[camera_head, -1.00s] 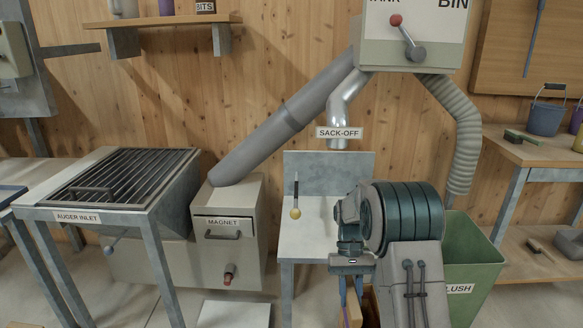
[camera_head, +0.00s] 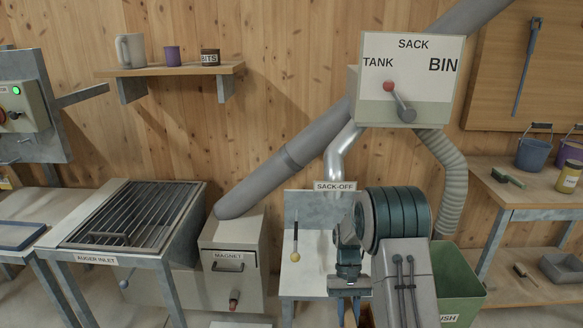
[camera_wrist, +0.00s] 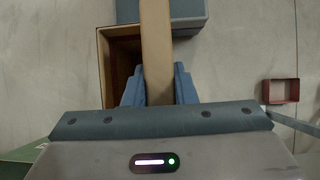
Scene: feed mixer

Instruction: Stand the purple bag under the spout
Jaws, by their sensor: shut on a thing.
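My gripper (camera_wrist: 158,88) is shut on a narrow tan strip (camera_wrist: 157,50), seen from above in the wrist view. It looks like the top of a bag; no purple shows on it now. In the head view my gripper (camera_head: 348,310) hangs low in front of the bench's right side, and what it holds is mostly cut off. My arm hides the bench's right part.
An open brown box (camera_wrist: 120,60) lies below my gripper. A green bin (camera_head: 458,278) stands right of my arm. A thin rod with a yellow end (camera_head: 295,256) is by the bench's back plate. The magnet housing (camera_head: 230,262) stands left.

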